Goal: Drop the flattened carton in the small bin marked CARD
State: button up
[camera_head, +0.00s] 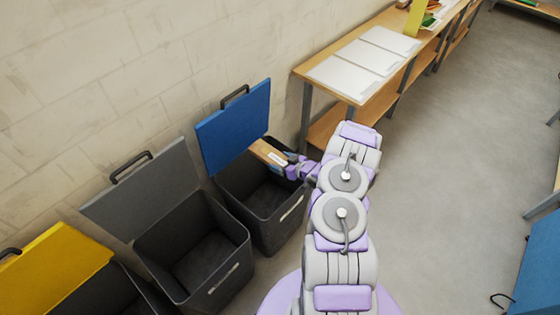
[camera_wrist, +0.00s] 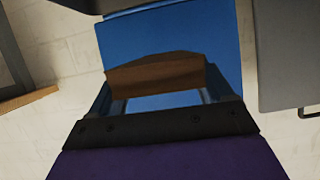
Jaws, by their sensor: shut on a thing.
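The flattened carton (camera_head: 268,153) is a brown board with a small white label. My gripper (camera_head: 287,167) is shut on it and holds it over the opening of the blue-lidded bin (camera_head: 286,216), near the raised blue lid (camera_head: 234,127). In the wrist view the carton (camera_wrist: 155,76) spans between the two fingers of my gripper (camera_wrist: 158,100), with the blue lid (camera_wrist: 225,40) behind it. The bin is dark grey, open, and looks empty where I can see inside. A pale label is on its front, but I cannot read its text.
A bin with a grey lid (camera_head: 143,187) and one with a yellow lid (camera_head: 55,268) stand open to the left. A wooden bench (camera_head: 317,68) with white sheets stands along the wall behind. A blue object (camera_head: 540,265) is at the right edge. The floor (camera_head: 440,190) between is clear.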

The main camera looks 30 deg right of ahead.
jog(key=shift+a+f, duration=0.25)
jog(key=shift+f, duration=0.1)
notch_tip(320, 180, down, 6)
jog(key=b, duration=0.4)
jog(key=shift+a+r+b, duration=0.15)
jog(key=shift+b, duration=0.2)
jog(key=o, duration=0.8)
jog(key=shift+a, duration=0.15)
jog(key=shift+o, duration=0.8)
jog(key=shift+d, duration=0.25)
jog(key=p+v, duration=0.4)
jog(key=v, duration=1.3)
jog(key=shift+p, duration=0.35)
